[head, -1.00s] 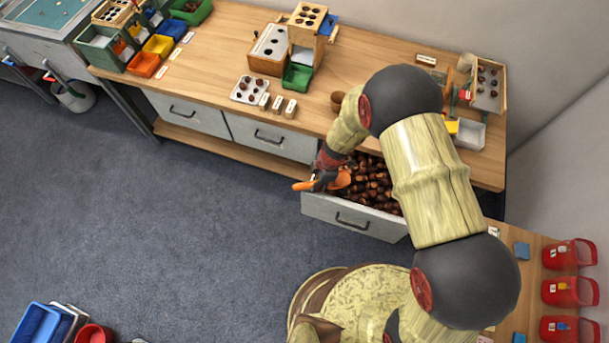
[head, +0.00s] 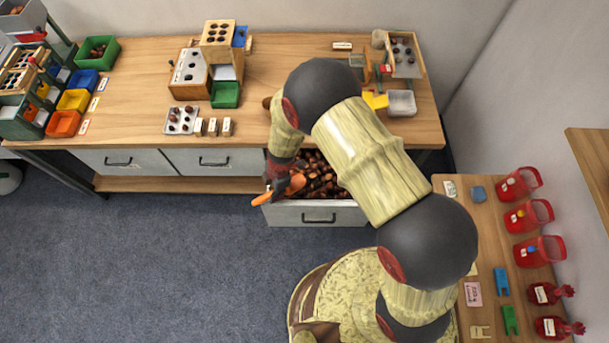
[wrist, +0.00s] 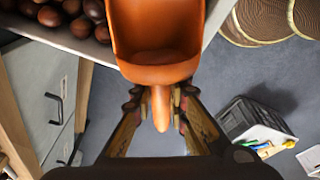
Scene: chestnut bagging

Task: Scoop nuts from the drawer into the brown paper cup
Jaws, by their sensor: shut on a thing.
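The open drawer (head: 335,214) is pulled out under the right part of the bench and holds many brown nuts (head: 325,186). My gripper (head: 282,186) is at the drawer's left side, shut on an orange scoop (head: 297,182). In the wrist view my gripper (wrist: 158,102) pinches the scoop's handle, and the scoop bowl (wrist: 157,40) looks empty where it shows. Nuts (wrist: 78,24) lie beside the bowl in the wrist view. A small brown object (head: 266,102), likely the paper cup, stands on the bench, mostly hidden behind my arm.
The wooden bench (head: 150,65) carries a muffin-like tray (head: 181,120), a green bin (head: 226,95) and coloured bins at left. A side table (head: 462,215) with red baskets (head: 528,216) stands at right. The grey floor (head: 150,260) at left is clear.

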